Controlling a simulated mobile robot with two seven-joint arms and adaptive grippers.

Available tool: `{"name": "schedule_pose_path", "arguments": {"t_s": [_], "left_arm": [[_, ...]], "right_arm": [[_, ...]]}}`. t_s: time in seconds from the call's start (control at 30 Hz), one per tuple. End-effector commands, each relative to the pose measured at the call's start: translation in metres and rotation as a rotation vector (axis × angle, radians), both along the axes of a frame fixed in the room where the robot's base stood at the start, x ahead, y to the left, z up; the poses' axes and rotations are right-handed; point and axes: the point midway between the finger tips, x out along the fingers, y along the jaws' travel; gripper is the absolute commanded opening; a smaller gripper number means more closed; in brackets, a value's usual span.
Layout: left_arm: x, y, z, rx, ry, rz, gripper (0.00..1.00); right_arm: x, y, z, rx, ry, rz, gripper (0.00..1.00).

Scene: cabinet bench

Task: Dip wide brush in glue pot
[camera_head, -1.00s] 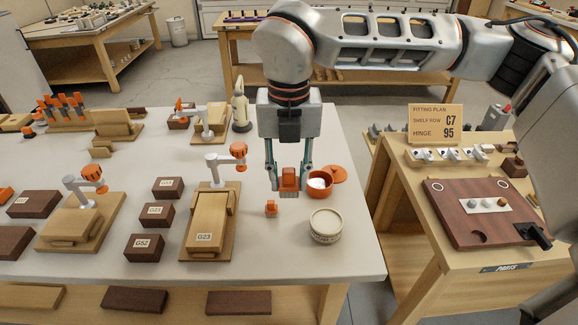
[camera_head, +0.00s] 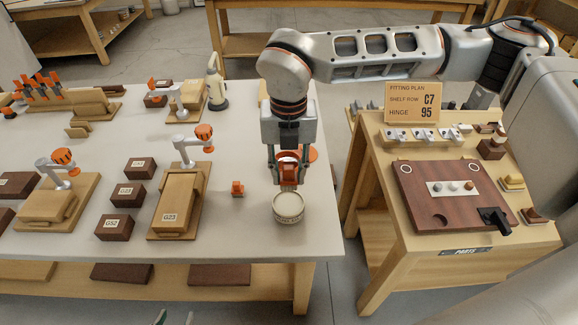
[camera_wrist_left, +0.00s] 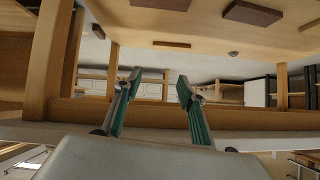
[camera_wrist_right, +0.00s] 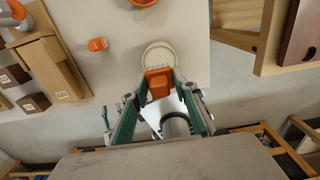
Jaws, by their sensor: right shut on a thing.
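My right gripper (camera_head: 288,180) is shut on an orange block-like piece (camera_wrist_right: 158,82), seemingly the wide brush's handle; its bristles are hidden. My left gripper (camera_wrist_left: 157,90) is open and empty, low in front of the bench; only teal fingertips show at the head view's bottom edge.
The round cream tin (camera_head: 289,207) stands just in front of my right gripper. A small orange piece (camera_head: 238,188) lies left of it. Wooden fixtures (camera_head: 178,205) and dark labelled blocks (camera_head: 129,195) fill the left. A separate parts bench (camera_head: 400,235) stands right, across a gap.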

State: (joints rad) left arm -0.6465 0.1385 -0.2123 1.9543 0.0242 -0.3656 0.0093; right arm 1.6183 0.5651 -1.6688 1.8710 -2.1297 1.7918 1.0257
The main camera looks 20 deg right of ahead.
Motion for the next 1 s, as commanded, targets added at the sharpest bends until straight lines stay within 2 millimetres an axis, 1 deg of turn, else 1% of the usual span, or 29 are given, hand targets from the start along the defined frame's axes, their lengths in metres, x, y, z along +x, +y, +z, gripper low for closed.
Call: {"name": "schedule_pose_path", "arguments": {"t_s": [0.27,0.43,0.6,0.77,1.0], "left_arm": [[-0.003,0.000,-0.013,0.002,0.008,-0.001,0.40],[-0.006,0.000,-0.025,0.004,0.016,-0.002,0.40],[-0.007,0.001,-0.033,0.011,0.017,-0.005,0.40],[-0.005,0.003,-0.033,0.016,0.011,-0.006,0.40],[-0.002,0.004,-0.030,0.018,0.005,-0.004,0.40]], "right_arm": [[0.000,0.000,-0.020,0.000,0.003,0.000,0.11],[-0.001,0.000,-0.038,-0.001,0.005,-0.001,0.11],[0.000,0.000,-0.054,-0.001,0.004,-0.001,0.11],[0.000,0.000,-0.060,0.000,0.002,0.000,0.11],[0.000,0.000,-0.059,-0.001,0.000,-0.001,0.11]]}}
